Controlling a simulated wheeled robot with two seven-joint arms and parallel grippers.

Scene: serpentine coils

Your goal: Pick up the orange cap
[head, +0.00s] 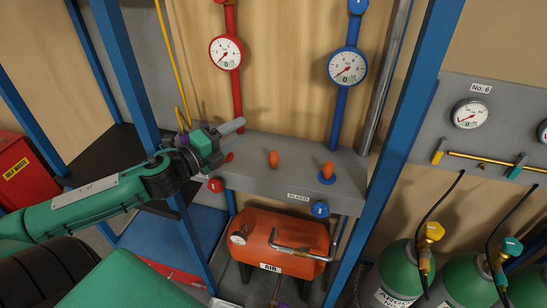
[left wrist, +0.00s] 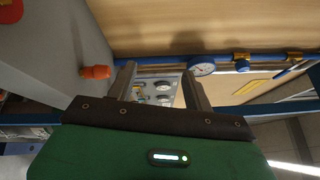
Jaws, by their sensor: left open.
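Two orange caps show on the grey ledge in the head view. One orange cap (head: 273,159) stands near the ledge's middle. The other orange cap (head: 327,171) stands on a blue round base to its right. My left gripper (head: 238,125) is to the left of both and above the ledge, with its fingers pointing right. In the left wrist view, the open fingers (left wrist: 158,85) have nothing between them. An orange piece (left wrist: 97,72) lies just left of the left finger there; I cannot tell which cap it is. My right gripper is not in view.
The grey ledge (head: 255,180) carries a red knob (head: 215,185) and a blue knob (head: 320,209) on its front. Red and blue pipes with gauges rise behind it. Blue posts flank it. An orange air tank (head: 280,245) is below; green cylinders (head: 405,270) stand right.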

